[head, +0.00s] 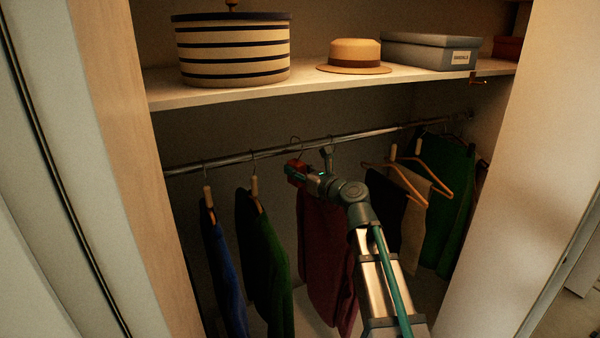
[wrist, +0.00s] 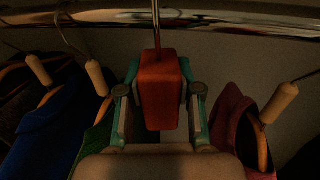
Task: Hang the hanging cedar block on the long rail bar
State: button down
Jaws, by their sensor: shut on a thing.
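The cedar block (wrist: 160,90) is a red-brown block with a thin metal hook rising from its top. My gripper (wrist: 160,100) is shut on the block, with one teal-edged finger on each side. In the wrist view the block is upright and its hook crosses in front of the long rail bar (wrist: 230,22). In the head view my gripper (head: 297,174) and the block are just below the long rail bar (head: 230,159), near its middle. A hook curve shows at the bar there. I cannot tell whether the block's hook rests over the bar.
Hanging garments flank my gripper: a blue one (head: 222,270) and a green one (head: 262,250) to the left, a dark red one (head: 325,240) below, and others to the right. The shelf (head: 300,86) above holds a striped box (head: 232,55), a hat (head: 354,53) and a grey box (head: 425,52).

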jog(key=shift+w+a+f, duration=0.1)
jog(key=shift+w+a, duration=0.3)
jog(key=shift+w, duration=0.3)
jog(key=shift+w+a, duration=0.4)
jog(key=shift+w, duration=0.3)
jog(key=shift+w+a+f+b, duration=0.15)
jog(key=shift+f+b, duration=0.2)
jog(key=shift+f, duration=0.25)
jog(key=shift+w+a+f+b, duration=0.15)
jog(key=shift+f+b, duration=0.2)
jog(key=shift+f, duration=0.25)
jog(key=shift+d+f, duration=0.1)
jog(key=shift+f, duration=0.15)
jog(key=c, duration=0.7)
grip_release()
jog(key=shift+d, duration=0.1)
